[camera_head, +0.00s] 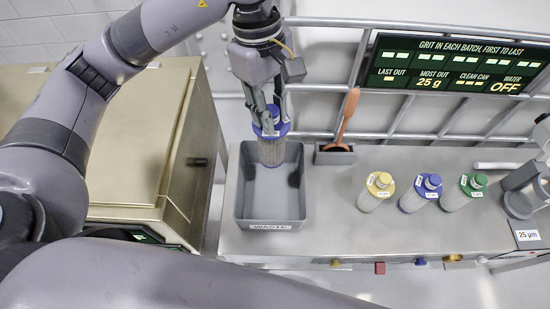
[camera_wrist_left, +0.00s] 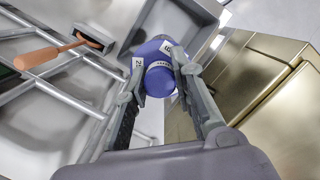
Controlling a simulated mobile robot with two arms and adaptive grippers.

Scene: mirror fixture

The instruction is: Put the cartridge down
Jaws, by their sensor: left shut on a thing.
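A blue-capped cartridge (camera_head: 271,150) with a pale ribbed body hangs upright from my left gripper (camera_head: 270,108). The fingers are shut on its blue cap, which also shows in the left wrist view (camera_wrist_left: 160,72) between the fingertips. The cartridge is over the back part of the grey waste bin (camera_head: 272,224), which is labelled WASTE. Its lower end shows against the inside of the bin; I cannot tell whether it touches the floor of the bin. My right gripper is not in view.
Yellow (camera_head: 377,189), blue (camera_head: 421,192) and green (camera_head: 465,191) capped cartridges stand on the metal bench right of the bin. An orange-handled tool (camera_head: 347,118) stands in a grey holder (camera_head: 334,155) beside the bin. A gold cabinet (camera_head: 125,150) is at left; rails run behind the bench.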

